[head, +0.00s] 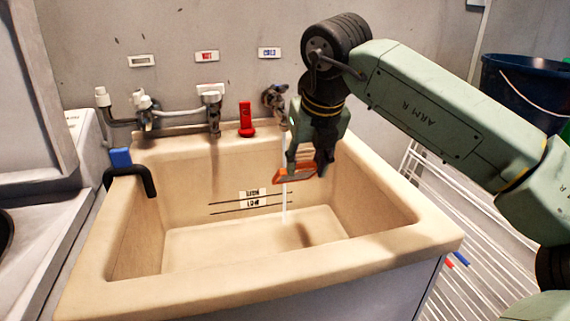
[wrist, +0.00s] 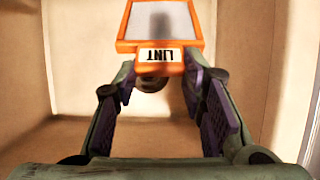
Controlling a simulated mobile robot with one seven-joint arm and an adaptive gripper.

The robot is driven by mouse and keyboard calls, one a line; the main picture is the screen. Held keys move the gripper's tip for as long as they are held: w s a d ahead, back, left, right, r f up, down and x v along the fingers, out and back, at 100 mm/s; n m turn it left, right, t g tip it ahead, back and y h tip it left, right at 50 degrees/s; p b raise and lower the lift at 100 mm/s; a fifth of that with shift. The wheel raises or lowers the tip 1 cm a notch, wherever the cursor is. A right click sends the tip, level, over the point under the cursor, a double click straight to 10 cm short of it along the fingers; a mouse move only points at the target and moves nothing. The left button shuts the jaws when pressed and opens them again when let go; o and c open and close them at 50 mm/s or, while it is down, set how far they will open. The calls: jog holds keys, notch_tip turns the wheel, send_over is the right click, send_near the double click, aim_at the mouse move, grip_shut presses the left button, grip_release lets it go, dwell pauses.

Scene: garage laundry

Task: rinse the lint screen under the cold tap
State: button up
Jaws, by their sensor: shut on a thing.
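The lint screen (head: 294,175) is an orange frame with a grey mesh and a white LINT label; it also shows in the wrist view (wrist: 160,22). My gripper (head: 308,163) is shut on its label end, inside the sink's upper space. The cold tap (head: 277,99) is on the back wall under a blue-lettered COLD label (head: 269,53). A thin white stream of water (head: 285,207) falls below it into the sink, passing at the lint screen. I cannot tell whether it strikes the mesh or passes beside it. My gripper hides part of the tap area.
The beige sink (head: 270,284) has a raised rim all round. A hot tap (head: 212,100), a red object (head: 246,120) and a black hooked pipe with a blue end (head: 121,158) stand around it. A white wire rack (head: 465,235) and dark blue bucket (head: 525,90) are at right.

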jog(key=shift+r, duration=0.1)
jog(key=p+v, duration=0.6)
jog(key=v, duration=0.4)
jog(key=shift+r, duration=0.3)
jog(key=shift+s, duration=0.15)
dwell(0.5)
